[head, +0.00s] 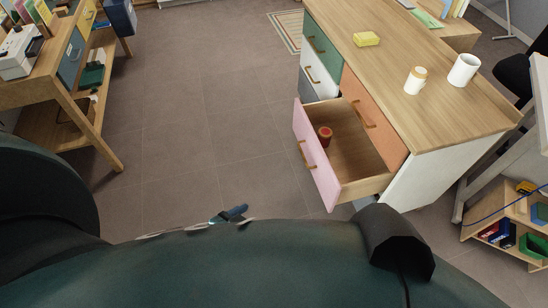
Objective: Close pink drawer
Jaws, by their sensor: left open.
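The pink drawer (312,160) is pulled out of the wooden desk unit, on its left side below the orange drawer (372,115). Its pink front with a brown handle (307,155) faces left. A small red round container (325,135) stands inside the drawer. My left gripper (234,214) shows only in small part past the edge of my body, below and left of the drawer and apart from it; it is open. The rest of it is hidden by my body. My right gripper is not in view.
The desk top (430,90) bears a yellow block (366,39), a jar (415,80) and a white mug (464,70). A wooden workbench (75,100) stands at the left. Tiled floor (200,120) between them is clear. A low shelf (510,230) is at the right.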

